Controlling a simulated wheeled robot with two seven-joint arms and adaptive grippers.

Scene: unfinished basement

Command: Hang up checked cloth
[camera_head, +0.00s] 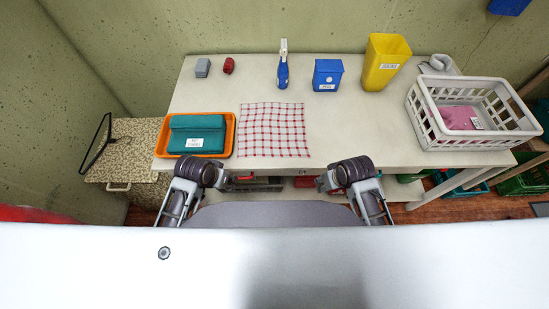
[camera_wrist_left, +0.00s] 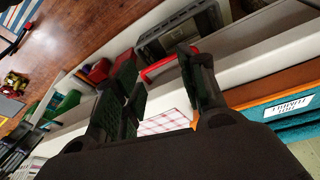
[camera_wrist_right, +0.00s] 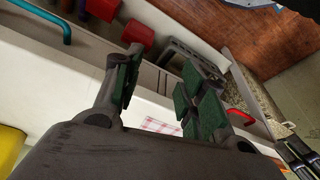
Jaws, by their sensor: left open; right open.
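The red-and-white checked cloth (camera_head: 272,130) lies flat on the pale table, its near edge close to the table's front edge. Parts of it show in the left wrist view (camera_wrist_left: 166,122) and the right wrist view (camera_wrist_right: 160,125). A thin black triangular frame (camera_head: 97,145), like a hanger, is at the far left by a speckled cabinet. My right gripper (camera_head: 322,183) is open and empty at the front edge, right of the cloth.
An orange tray (camera_head: 229,143) with a teal bundle (camera_head: 197,134) sits left of the cloth. A spray bottle (camera_head: 283,70), blue box (camera_head: 327,75) and yellow bin (camera_head: 385,62) stand behind. A white basket (camera_head: 428,122) holds pink cloth at right. The speckled cabinet (camera_head: 140,135) stands left of the table (camera_head: 345,120).

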